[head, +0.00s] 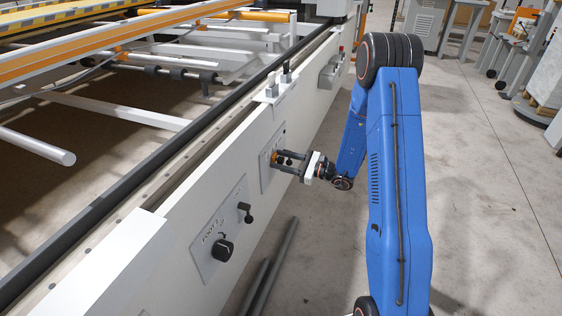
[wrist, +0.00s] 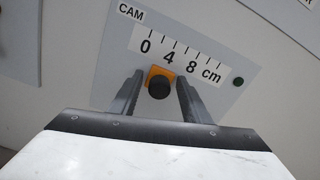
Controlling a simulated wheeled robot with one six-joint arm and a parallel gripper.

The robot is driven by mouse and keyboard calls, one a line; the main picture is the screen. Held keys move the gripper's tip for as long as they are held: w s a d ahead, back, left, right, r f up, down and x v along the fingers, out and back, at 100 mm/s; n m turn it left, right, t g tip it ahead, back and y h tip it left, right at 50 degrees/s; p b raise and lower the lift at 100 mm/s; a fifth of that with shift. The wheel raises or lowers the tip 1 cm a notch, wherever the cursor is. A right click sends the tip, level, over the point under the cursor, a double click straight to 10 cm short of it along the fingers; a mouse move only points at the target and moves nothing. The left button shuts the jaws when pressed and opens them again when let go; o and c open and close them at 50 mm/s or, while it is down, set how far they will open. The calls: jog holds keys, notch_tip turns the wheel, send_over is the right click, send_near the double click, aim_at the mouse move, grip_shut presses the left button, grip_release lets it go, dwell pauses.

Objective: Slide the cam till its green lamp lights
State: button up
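The cam is an orange slider block with a round black knob (wrist: 159,88) on a grey plate (wrist: 112,75) marked CAM. The block sits below a white scale (wrist: 180,55) reading 0, 4, 8 cm, roughly under the 4. A small dark green lamp (wrist: 238,82) right of the scale looks unlit. My gripper (wrist: 158,82) is open, with one finger on each side of the knob and a visible gap on both sides. In the head view my gripper (head: 283,160) reaches the cam plate on the white gantry side; the orange cam (head: 273,157) shows between its fingers.
Nearer on the same white beam (head: 150,250) is a FOOT plate with a black knob (head: 222,249) and a black lever (head: 245,212). A dark rail (head: 130,210) runs along the top.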

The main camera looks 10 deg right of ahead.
jog(key=shift+d, duration=0.1)
jog(key=v, duration=1.7)
jog(key=shift+s, duration=0.1)
jog(key=shift+r, duration=0.1)
